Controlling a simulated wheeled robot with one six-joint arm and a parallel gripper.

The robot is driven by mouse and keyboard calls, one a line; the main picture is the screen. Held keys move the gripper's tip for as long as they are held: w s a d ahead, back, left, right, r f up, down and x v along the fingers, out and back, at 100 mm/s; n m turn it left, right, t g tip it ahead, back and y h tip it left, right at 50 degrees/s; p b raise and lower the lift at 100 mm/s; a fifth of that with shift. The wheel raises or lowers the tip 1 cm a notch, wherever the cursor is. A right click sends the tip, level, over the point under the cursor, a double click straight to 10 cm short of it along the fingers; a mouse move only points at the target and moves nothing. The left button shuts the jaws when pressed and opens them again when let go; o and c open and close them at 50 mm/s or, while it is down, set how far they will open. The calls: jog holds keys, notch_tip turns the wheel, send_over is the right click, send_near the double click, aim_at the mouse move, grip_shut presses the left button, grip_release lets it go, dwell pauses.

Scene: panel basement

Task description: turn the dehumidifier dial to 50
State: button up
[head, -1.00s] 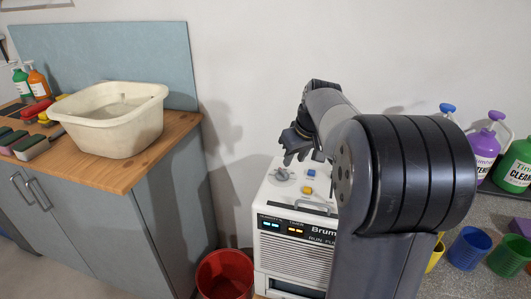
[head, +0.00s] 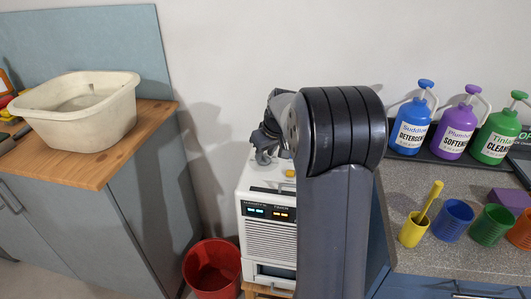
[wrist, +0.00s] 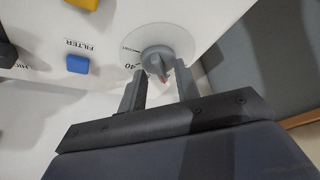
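The dehumidifier (head: 271,236) is a white unit with lit humidity and timer displays on its front. Its grey dial (wrist: 158,60) shows in the wrist view, with a red pointer mark and the printed number 40 beside it. In the head view the dial is hidden behind my gripper (head: 267,155). In the wrist view my gripper (wrist: 160,88) is open, its two fingers apart just below the dial's knob. I cannot tell whether a finger touches the dial. The dial's other numbers are hidden or too small to read.
A blue FILTER button (wrist: 77,64) and a yellow button (wrist: 84,3) sit near the dial. A red bucket (head: 211,268) stands left of the unit. A white basin (head: 78,110) rests on the left cabinet. Bottles and cups stand on the right counter.

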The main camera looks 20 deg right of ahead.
jog(key=shift+c, duration=0.2)
grip_shut()
jog(key=shift+m, duration=0.3)
jog(key=m+p, duration=0.1)
jog(key=m+h+p, duration=0.1)
jog(key=m, duration=0.1)
jog(key=shift+a+r, duration=0.1)
jog(key=shift+a, duration=0.15)
jog(key=m+h, duration=0.1)
jog(key=m, duration=0.1)
jog(key=m+h, duration=0.1)
jog(key=m, duration=0.2)
jog(key=shift+a+g+p, duration=0.1)
jog(key=shift+g+p, duration=0.2)
jog(key=shift+p, duration=0.1)
jog(key=shift+w, duration=0.1)
jog(key=shift+o, duration=0.2)
grip_release()
